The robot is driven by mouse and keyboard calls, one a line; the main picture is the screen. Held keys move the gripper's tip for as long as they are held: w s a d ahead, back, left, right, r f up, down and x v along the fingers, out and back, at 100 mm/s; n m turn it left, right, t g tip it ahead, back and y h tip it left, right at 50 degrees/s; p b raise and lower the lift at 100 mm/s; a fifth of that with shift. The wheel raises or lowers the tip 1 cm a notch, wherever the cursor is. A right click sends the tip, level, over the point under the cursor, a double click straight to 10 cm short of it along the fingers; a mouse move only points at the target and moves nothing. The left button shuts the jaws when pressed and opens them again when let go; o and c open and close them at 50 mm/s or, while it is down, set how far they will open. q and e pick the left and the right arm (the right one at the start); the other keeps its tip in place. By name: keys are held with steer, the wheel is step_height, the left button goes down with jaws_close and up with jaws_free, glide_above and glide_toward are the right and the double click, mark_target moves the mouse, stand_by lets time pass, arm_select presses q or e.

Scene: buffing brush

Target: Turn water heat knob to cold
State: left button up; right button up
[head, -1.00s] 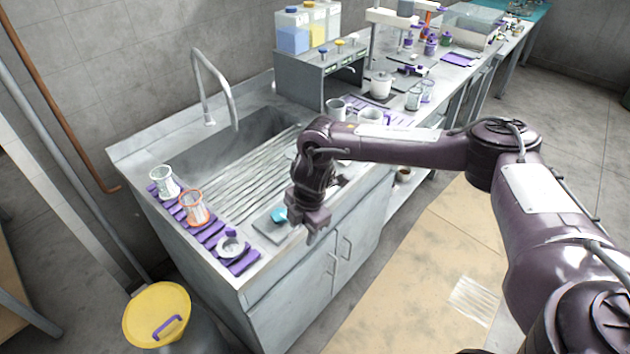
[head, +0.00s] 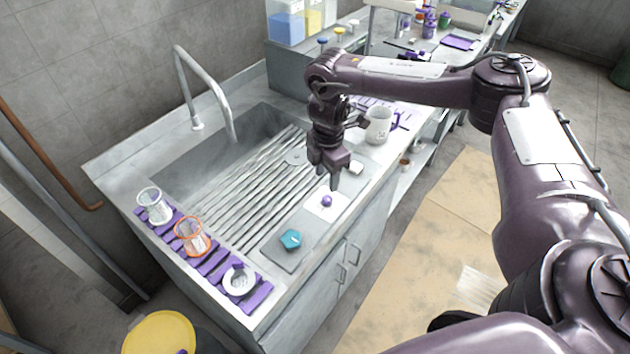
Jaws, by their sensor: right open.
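My right gripper (head: 336,183) is above the front edge of the sink counter, pointing down and open. Just below it is a small purple knob-like piece (head: 326,201) on a white square plate (head: 318,210); I cannot tell whether the fingers touch it. A teal knob-like piece (head: 290,239) sits on a grey panel to the lower left. I see no marking that tells which one is the water heat knob. Blue (head: 323,41) and yellow (head: 339,31) knobs stand on a grey box farther back. My left gripper is not in view.
The sink (head: 235,150) has a curved faucet (head: 205,90) and a ribbed drainboard. Glass beakers (head: 155,207) and a small white dish (head: 239,280) stand on purple strips at the left front. A white mug (head: 378,125) stands right of my gripper.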

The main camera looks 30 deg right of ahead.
mark_target(326, 198)
steer(key=shift+w+f, duration=0.15)
steer(key=shift+f, duration=0.1)
steer(key=f+p, duration=0.1)
steer(key=f, duration=0.1)
steer(key=s+f+p, duration=0.1)
steer(key=f, duration=0.1)
steer(key=shift+s+f, duration=0.1)
steer(key=shift+f, duration=0.1)
steer(key=shift+w+f, duration=0.2)
steer(key=shift+f, duration=0.85)
steer(key=shift+w+f, duration=0.15)
steer(key=shift+f, duration=0.15)
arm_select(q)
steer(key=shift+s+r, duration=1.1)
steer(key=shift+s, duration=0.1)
arm_select(e)
steer(key=c, duration=1)
